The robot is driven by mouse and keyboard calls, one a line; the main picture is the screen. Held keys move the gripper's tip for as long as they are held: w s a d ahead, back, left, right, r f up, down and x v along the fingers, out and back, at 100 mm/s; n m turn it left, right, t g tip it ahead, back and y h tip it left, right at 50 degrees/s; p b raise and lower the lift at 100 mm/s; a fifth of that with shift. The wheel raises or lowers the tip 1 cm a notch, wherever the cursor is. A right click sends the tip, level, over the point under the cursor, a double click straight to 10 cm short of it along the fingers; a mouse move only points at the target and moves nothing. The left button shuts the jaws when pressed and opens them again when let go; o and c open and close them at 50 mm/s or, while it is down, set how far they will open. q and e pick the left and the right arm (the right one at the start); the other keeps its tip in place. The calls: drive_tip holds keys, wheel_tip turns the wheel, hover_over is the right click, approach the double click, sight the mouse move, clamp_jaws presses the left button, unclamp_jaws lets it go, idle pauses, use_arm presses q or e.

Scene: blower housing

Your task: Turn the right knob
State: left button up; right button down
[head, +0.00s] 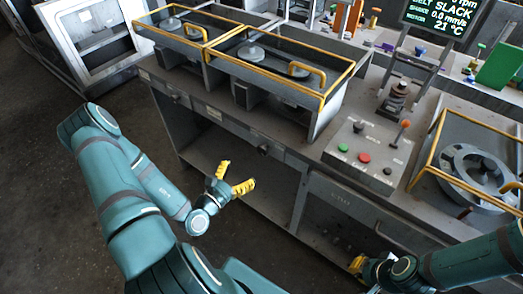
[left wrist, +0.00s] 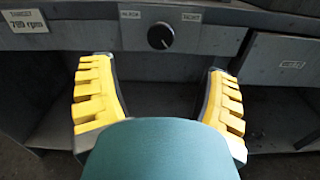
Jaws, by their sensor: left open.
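A round black knob (left wrist: 160,36) with a white pointer line is on the grey bench front in the left wrist view, below two small labels. The same dark knob (head: 264,150) is small in the head view. My left gripper (head: 237,175) is open and empty, in front of the bench and apart from the knob. In the left wrist view its yellow fingers (left wrist: 158,68) are spread wide, with the knob beyond and between them. My right gripper (head: 357,265) is low by the right cabinet, partly hidden by its arm; its jaws are unclear.
Two yellow-railed guards (head: 345,82) stand on the bench top. A sloped control panel (head: 370,158) carries buttons, a black knob and an orange-tipped lever. A railed round housing (head: 475,170) is at the right. Below the knob is an open shelf; a drawer (left wrist: 285,65) is right of it.

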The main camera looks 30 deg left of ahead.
sight(261, 151)
use_arm(q)
drive_tip(key=w, duration=0.7)
drive_tip(key=w+d+b, duration=0.1)
drive_tip(key=w, duration=0.3)
drive_tip(key=shift+w, duration=0.35)
drive_tip(key=c, duration=1.2)
